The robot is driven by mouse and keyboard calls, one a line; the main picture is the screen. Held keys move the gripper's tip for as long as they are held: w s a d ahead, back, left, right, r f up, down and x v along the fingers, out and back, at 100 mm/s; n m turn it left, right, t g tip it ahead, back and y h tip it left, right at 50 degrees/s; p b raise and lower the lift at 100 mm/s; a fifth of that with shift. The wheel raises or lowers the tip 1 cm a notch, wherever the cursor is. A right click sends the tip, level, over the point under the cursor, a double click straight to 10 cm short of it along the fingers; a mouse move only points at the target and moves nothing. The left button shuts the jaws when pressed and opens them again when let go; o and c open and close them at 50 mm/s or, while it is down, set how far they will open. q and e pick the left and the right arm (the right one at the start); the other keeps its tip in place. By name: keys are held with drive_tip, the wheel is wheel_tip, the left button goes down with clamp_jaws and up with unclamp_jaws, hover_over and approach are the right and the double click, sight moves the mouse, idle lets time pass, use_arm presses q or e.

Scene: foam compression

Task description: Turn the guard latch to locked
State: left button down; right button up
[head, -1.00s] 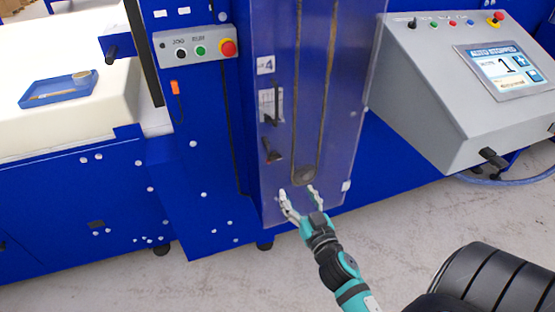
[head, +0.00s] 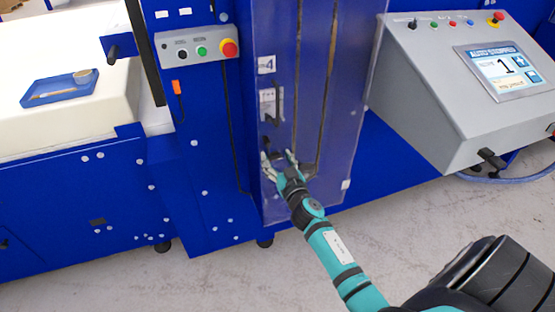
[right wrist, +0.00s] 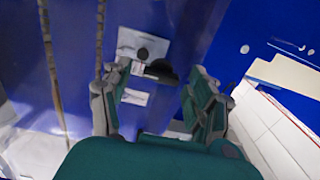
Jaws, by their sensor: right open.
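The guard latch, a small black lever (right wrist: 163,73) with a round dark pivot on a light grey plate (right wrist: 128,38), shows in the right wrist view on the blue guard door. My right gripper (head: 277,156) is open, at the door's left side below the dark door handle (head: 267,107). In the right wrist view its two fingers (right wrist: 160,70) are apart on either side of the lever. I cannot tell whether either finger touches it. In the head view the gripper mostly hides the latch. My left gripper is not in view.
The clear guard panel (head: 330,130) covers hanging belts. A button box with a red stop button (head: 229,48) is at upper left. A grey console with a screen (head: 502,67) stands at right. A blue tray (head: 58,88) lies on the pale surface at left.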

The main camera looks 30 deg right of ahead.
drive_tip(key=shift+c, duration=0.2)
drive_tip(key=c, duration=1.1)
drive_tip(key=shift+n, duration=0.3)
drive_tip(key=n, duration=0.3)
drive_tip(key=shift+n+b, duration=0.3)
drive_tip(key=n, duration=0.4)
drive_tip(key=shift+a+n, duration=0.1)
drive_tip(key=shift+n, duration=0.2)
drive_tip(key=n+b, duration=0.1)
drive_tip(key=n, duration=0.3)
drive_tip(key=shift+f+n, duration=0.1)
drive_tip(key=shift+n, duration=0.2)
drive_tip(key=n, duration=0.4)
drive_tip(key=shift+a+f+n, duration=0.1)
drive_tip(key=shift+n, duration=0.2)
